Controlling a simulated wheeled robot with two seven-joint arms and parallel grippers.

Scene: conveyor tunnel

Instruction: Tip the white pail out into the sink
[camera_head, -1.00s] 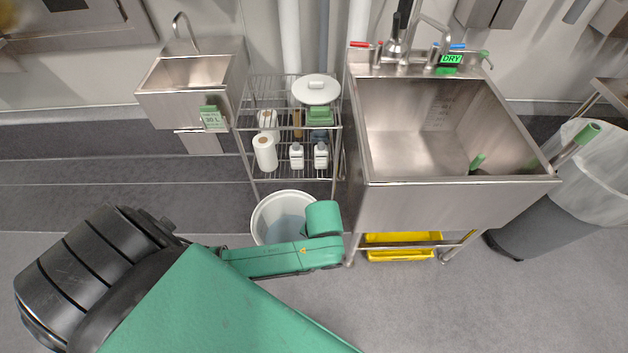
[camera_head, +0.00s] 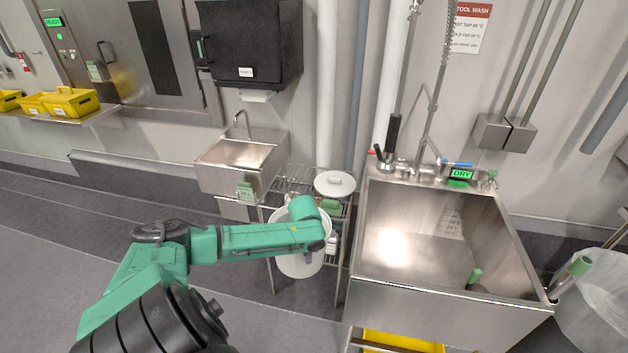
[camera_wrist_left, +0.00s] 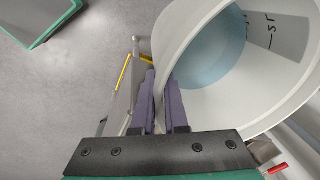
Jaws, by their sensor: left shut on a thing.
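The white pail (camera_head: 288,267) hangs in front of the wire shelf in the head view, partly covered by my left arm. My left gripper (camera_head: 309,256) is shut on its rim. In the left wrist view, the purple jaws of the gripper (camera_wrist_left: 161,88) pinch the wall of the pail (camera_wrist_left: 183,32), and bluish liquid (camera_wrist_left: 210,50) lies inside. The large steel sink (camera_head: 415,255) is to the right of the pail; its basin is open, with a green-ended item (camera_head: 475,276) inside. A green DRY sign (camera_head: 461,174) is on its back. My right gripper is not in view.
A wire shelf (camera_head: 342,208) with a white lid (camera_head: 335,183) on top stands behind the pail. A small sink (camera_head: 240,160) is at the left. A yellow tray (camera_head: 400,343) is under the large sink. A lined bin (camera_head: 592,310) stands at the right.

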